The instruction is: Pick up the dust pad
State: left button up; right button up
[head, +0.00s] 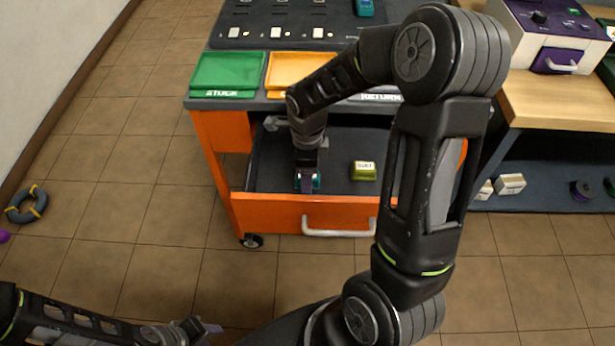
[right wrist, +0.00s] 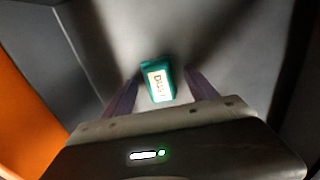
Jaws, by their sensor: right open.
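The dust pad (right wrist: 158,80) is a small teal block with a white label reading DUST. It lies on the grey drawer floor, between the two purple fingers of my right gripper (right wrist: 157,92). The fingers are apart, with a gap to the pad on each side. In the head view my right gripper (head: 307,181) points down into the open orange drawer (head: 275,212) and hides most of the pad; slivers of teal show beside its fingers. My left gripper (head: 208,329) is low at the left, over the floor and away from the drawer; its jaw gap does not show clearly.
A yellow-green labelled block (head: 363,171) lies in the drawer to the right of my right gripper. Green (head: 228,72) and orange (head: 291,71) trays stand on the cart top above. A wooden bench (head: 560,100) stands at the right.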

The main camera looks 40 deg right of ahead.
jog(key=shift+c, duration=0.5)
jog(key=c, duration=1.3)
